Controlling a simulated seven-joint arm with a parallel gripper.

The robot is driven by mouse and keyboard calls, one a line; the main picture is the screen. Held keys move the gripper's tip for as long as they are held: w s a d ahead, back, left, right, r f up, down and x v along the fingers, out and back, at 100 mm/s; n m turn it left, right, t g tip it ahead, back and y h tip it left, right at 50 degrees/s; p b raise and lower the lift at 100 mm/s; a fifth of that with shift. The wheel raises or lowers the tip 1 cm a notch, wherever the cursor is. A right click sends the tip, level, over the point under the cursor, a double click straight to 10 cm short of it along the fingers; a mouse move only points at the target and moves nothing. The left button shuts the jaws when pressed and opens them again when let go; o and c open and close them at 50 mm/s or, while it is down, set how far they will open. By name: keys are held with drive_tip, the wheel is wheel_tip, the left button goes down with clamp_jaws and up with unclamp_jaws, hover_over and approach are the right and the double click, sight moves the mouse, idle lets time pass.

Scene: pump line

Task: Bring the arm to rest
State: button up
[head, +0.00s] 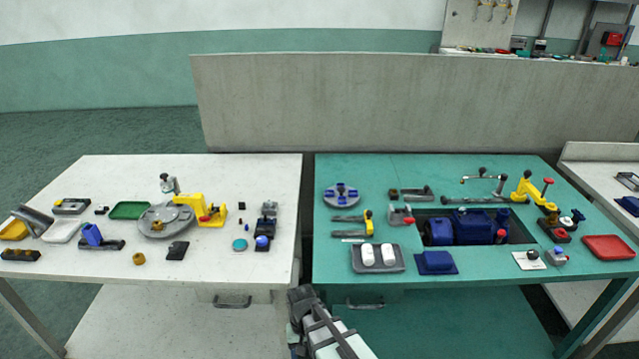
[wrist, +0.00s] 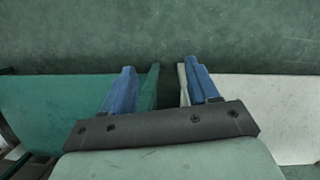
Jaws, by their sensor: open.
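In the wrist view my gripper (wrist: 158,82) is open, its two blue fingers apart with nothing between them. Beyond the fingers I see the dark green floor (wrist: 160,32) and the edges of a green surface (wrist: 50,105) on the left and a pale one (wrist: 260,95) on the right. In the head view my arm (head: 325,330) shows at the bottom centre, in front of the gap between the two tables. The fingers cannot be made out there.
The white table (head: 100,185) holds a round grey fixture (head: 155,226), a yellow clamp (head: 208,209) and small parts. The green table (head: 345,172) holds a blue pump (head: 472,228) in a recess, a red tray (head: 608,247) and several fixtures. A grey partition (head: 320,100) stands behind.

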drive_tip(key=s+d+f+m+g, duration=0.1)
drive_tip(key=s+d+f+g, duration=0.1)
drive_tip(key=s+d+f, duration=0.85)
drive_tip(key=s+d+f+g, duration=0.2)
drive_tip(key=s+d+f, duration=0.5)
drive_tip(key=s+d, duration=0.3)
drive_tip(key=s, duration=0.4)
drive_tip(key=shift+d+f+m+y, duration=0.2)
drive_tip(key=shift+m+y, duration=0.1)
drive_tip(key=shift+m, duration=0.1)
